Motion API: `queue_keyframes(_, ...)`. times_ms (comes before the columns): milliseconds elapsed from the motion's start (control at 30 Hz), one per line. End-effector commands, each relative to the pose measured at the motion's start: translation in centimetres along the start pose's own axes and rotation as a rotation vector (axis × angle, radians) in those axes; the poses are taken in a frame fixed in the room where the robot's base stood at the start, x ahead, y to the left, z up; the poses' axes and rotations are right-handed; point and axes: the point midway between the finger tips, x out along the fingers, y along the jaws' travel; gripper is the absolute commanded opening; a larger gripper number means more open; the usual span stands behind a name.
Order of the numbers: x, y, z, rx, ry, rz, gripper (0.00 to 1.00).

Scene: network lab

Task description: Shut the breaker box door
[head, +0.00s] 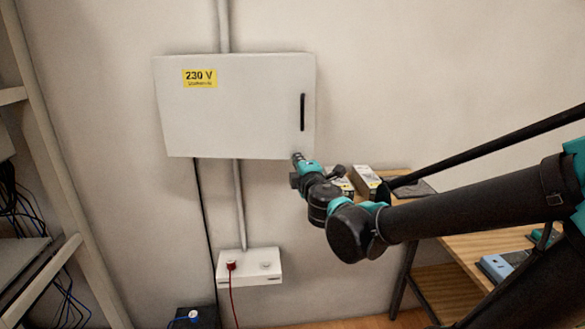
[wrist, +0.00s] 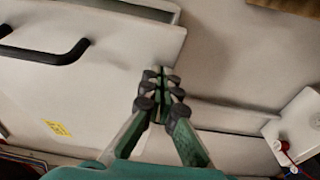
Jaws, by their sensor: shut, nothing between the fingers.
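The breaker box door (head: 240,110) is a pale grey panel on the wall with a yellow 230 V label (head: 200,78) and a black vertical handle (head: 302,112) near its right edge. In the wrist view the door (wrist: 100,85) fills the left, with its handle (wrist: 45,52) at upper left. A strip of the box body (wrist: 160,8) shows beyond the handle-side edge, so the door looks slightly ajar. My gripper (head: 298,158) is at the door's lower right corner. In the wrist view my gripper (wrist: 160,82) is shut and empty by the lower edge; contact is unclear.
A white socket box (head: 249,266) with a red plug sits on the wall below. A grey conduit (head: 239,205) runs down to it. A wooden table (head: 490,245) with small boxes (head: 365,181) stands at right. A rack with cables (head: 22,210) stands at left.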

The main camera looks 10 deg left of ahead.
Motion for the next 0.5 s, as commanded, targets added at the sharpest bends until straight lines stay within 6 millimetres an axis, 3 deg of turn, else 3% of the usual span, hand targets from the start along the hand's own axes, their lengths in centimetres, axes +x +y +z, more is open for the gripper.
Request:
queue_keyframes(200,2.5,0.0,0.9,0.000,-0.002,0.000,0.00)
queue_keyframes(500,3.8,0.0,1.3,0.000,0.000,0.000,0.00)
